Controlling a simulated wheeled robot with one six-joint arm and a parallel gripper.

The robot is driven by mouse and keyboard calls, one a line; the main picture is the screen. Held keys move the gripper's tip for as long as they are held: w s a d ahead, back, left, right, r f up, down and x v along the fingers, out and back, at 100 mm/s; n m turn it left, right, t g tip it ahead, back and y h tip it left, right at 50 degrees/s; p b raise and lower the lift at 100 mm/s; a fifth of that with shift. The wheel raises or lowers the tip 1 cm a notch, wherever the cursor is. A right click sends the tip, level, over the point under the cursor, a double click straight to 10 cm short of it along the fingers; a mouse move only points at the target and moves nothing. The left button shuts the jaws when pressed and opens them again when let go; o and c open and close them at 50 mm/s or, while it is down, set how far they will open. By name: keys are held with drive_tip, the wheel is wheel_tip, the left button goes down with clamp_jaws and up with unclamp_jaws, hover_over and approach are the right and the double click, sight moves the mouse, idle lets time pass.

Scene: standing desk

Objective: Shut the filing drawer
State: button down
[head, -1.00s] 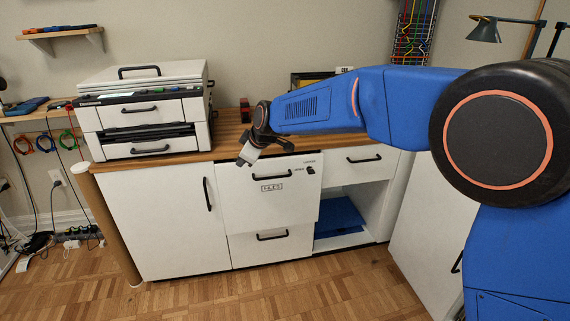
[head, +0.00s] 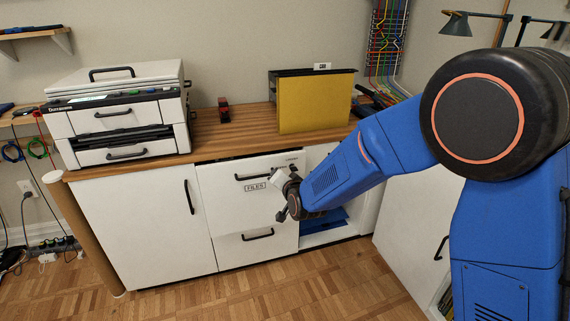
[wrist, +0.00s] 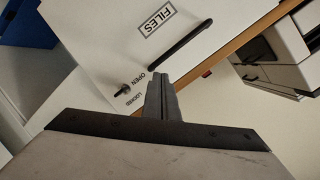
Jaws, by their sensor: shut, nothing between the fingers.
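The filing drawer (head: 228,205) is the white upper front marked FILES, with a black bar handle (head: 252,177). A dark gap shows along its top edge under the worktop; how far it stands out is hard to tell. My gripper (head: 281,181) is shut and empty, in front of the drawer's right part. In the wrist view my closed fingers (wrist: 162,90) point toward the front, beside the lock knob (wrist: 122,91) and its OPEN and LOCKED marks. I cannot tell whether they touch it. My gripper partly hides the drawer's right edge in the head view.
A lower drawer (head: 244,252) and a cupboard door (head: 150,225) are closed around it. A printer (head: 120,120), a red object (head: 223,109) and a yellow folder (head: 316,103) stand on the wooden worktop (head: 240,134). An open compartment lies right of the drawers.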

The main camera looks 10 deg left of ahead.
drive_tip(key=s+d+m+t, duration=0.3)
drive_tip(key=d+m, duration=0.5)
drive_tip(key=m, duration=0.1)
approach(283, 158)
drive_tip(key=shift+y, duration=0.3)
drive_tip(key=x, duration=0.6)
drive_tip(key=shift+w+d+f, duration=0.1)
drive_tip(key=shift+w+f, duration=0.1)
drive_tip(key=shift+w, duration=0.1)
